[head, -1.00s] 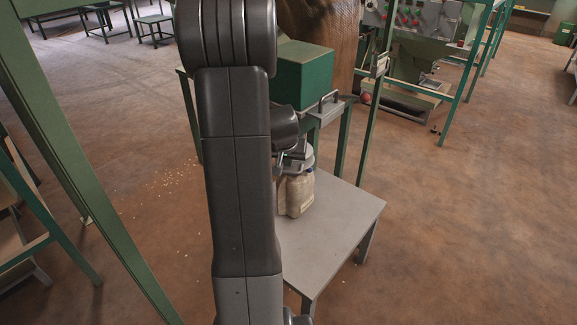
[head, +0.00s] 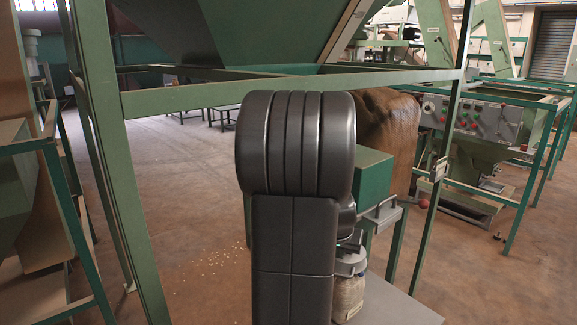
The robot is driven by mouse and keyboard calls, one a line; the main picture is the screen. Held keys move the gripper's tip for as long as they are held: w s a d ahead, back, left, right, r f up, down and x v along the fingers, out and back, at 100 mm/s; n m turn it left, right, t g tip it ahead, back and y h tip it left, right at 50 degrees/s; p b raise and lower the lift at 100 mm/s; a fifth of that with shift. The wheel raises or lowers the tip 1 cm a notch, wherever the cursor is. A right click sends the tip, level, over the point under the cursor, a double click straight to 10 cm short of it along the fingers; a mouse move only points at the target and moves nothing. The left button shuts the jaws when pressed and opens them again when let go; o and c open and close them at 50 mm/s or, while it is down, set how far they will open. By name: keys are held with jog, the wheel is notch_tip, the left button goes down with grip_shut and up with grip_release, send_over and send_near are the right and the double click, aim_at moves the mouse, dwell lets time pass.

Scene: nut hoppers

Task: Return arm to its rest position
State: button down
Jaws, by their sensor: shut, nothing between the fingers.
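My dark grey arm stands upright in the middle of the head view and hides much of what is behind it. A small part of my gripper (head: 351,244) shows at the arm's right edge, by the top of a jar (head: 348,296) with a pale lid and beige contents. My gripper is shut and empty. Its fingertips are hard to make out, and I cannot tell whether they touch the lid. The jar stands upright on a grey table (head: 402,309), its left side hidden by my arm.
A green box (head: 374,178) with a handled metal tray sits behind the jar, near a brown sack (head: 388,125). A green frame post (head: 112,160) and a crossbeam under a hopper (head: 215,35) stand close. A control panel (head: 474,118) is at the right.

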jog(key=b+x, duration=0.2)
jog(key=x, duration=1.1)
jog(key=shift+f, duration=0.2)
jog(key=shift+r, duration=0.1)
